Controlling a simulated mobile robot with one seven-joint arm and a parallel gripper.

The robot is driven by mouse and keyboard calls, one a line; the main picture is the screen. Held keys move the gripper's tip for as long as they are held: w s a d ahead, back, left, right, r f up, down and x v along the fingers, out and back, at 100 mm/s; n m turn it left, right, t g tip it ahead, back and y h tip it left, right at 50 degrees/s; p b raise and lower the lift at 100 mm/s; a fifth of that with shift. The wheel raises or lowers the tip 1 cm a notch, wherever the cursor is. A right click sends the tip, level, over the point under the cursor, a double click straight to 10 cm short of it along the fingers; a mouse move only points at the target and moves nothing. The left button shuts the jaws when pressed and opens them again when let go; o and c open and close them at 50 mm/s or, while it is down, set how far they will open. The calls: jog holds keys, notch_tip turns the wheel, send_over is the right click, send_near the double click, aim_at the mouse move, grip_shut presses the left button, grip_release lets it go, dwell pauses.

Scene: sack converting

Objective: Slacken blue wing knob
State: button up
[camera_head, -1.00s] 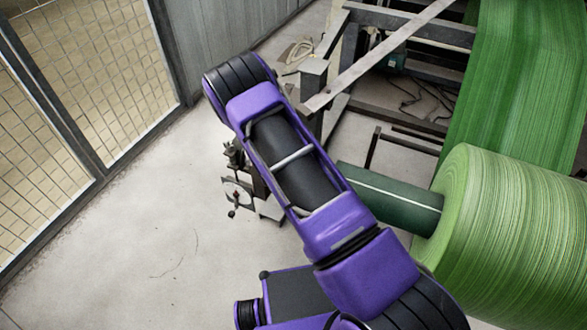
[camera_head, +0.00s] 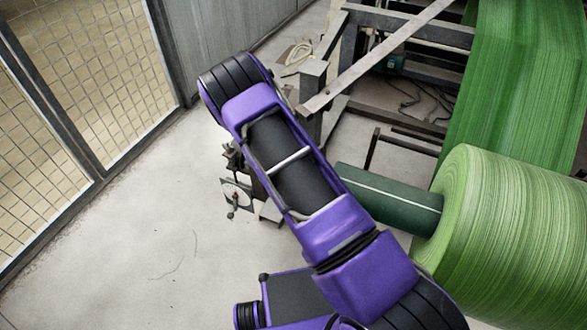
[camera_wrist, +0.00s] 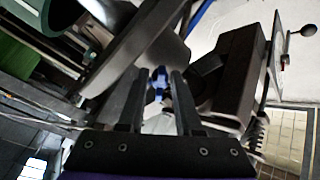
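The blue wing knob (camera_wrist: 158,84) is small in the wrist view, showing between the tips of my gripper (camera_wrist: 158,76). The two dark fingers stand apart, one on each side of the knob, with narrow gaps visible beside it. I cannot tell whether the knob is level with the fingertips or a little beyond them. In the head view my purple arm hides the knob and my gripper.
A dark metal block (camera_wrist: 236,75) stands close right of the fingers, with a plate and a ball-ended lever (camera_wrist: 302,31) beyond. In the head view, a green roll (camera_head: 510,235) and grey machine frame (camera_head: 405,28) lie right; open floor (camera_head: 125,240) lies left.

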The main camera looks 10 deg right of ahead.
jog(key=shift+o, duration=1.3)
jog(key=shift+r, duration=0.1)
jog(key=p+v, duration=0.3)
jog(key=v, duration=1.4)
jog(key=shift+s+a, duration=0.1)
jog(key=shift+a, duration=0.05)
